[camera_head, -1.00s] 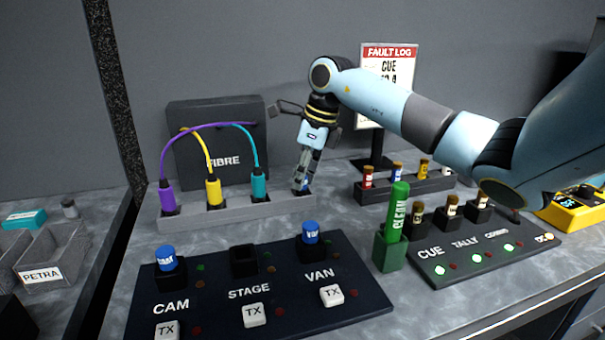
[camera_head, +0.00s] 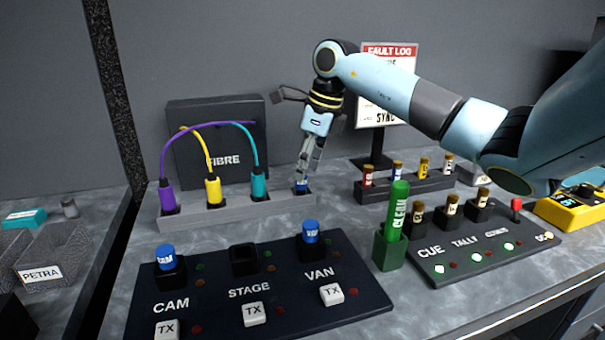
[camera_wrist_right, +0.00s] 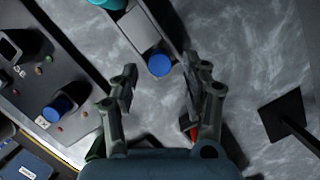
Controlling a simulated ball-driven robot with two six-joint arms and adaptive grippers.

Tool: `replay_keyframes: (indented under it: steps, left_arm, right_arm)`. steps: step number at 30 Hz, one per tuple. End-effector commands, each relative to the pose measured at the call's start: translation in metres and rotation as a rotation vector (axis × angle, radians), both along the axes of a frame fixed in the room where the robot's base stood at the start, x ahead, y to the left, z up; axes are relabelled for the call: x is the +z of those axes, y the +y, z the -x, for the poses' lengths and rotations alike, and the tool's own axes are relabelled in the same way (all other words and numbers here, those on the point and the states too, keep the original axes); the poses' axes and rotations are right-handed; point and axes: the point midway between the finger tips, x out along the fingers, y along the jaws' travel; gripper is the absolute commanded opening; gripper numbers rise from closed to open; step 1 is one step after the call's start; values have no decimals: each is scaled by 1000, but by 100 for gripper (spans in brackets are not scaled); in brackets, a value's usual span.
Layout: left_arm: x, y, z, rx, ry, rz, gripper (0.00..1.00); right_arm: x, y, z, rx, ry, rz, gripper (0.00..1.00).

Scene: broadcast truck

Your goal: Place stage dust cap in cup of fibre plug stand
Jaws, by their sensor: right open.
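The fibre plug stand (camera_head: 240,209) is a long pale grey block with purple, yellow and teal plugs in its cups. A blue dust cap (camera_head: 302,187) sits in the cup at its right end; the wrist view shows its round blue top (camera_wrist_right: 160,64). I cannot read a label on it. My right gripper (camera_head: 308,174) points down just above that cap. In the wrist view the right gripper (camera_wrist_right: 159,72) has its fingers spread, with the cap beyond and between the tips, not gripped. The STAGE socket (camera_head: 244,260) on the dark panel is empty. My left gripper is not in view.
The CAM cap (camera_head: 166,257) and VAN cap (camera_head: 310,232) stand in the front panel. A green CLEAN pen (camera_head: 397,212) stands upright in a green holder. A rack of small plugs (camera_head: 405,188) and the cue panel (camera_head: 485,243) are at the right. A sign stands behind.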

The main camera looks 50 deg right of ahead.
Motion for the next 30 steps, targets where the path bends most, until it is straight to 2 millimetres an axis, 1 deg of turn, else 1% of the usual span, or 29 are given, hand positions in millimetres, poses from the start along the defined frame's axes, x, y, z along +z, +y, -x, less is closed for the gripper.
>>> replay_keyframes:
  steps: [1,6,9,12,15,18,30]
  left_arm:
    - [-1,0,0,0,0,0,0]
    - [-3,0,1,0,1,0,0]
    - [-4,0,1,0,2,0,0]
    - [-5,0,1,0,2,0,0]
    - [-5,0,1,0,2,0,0]
    - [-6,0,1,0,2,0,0]
    - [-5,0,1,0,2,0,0]
  right_arm:
    - [12,-3,2,0,-4,6,47]
    - [50,-7,12,0,-2,6,47]
    - [69,-9,17,-1,-3,5,47]
    - [81,-10,20,-1,-2,3,47]
    - [89,-11,22,-1,0,2,47]
    - [92,-11,23,-1,0,1,47]
    - [92,-11,23,-1,0,0,47]
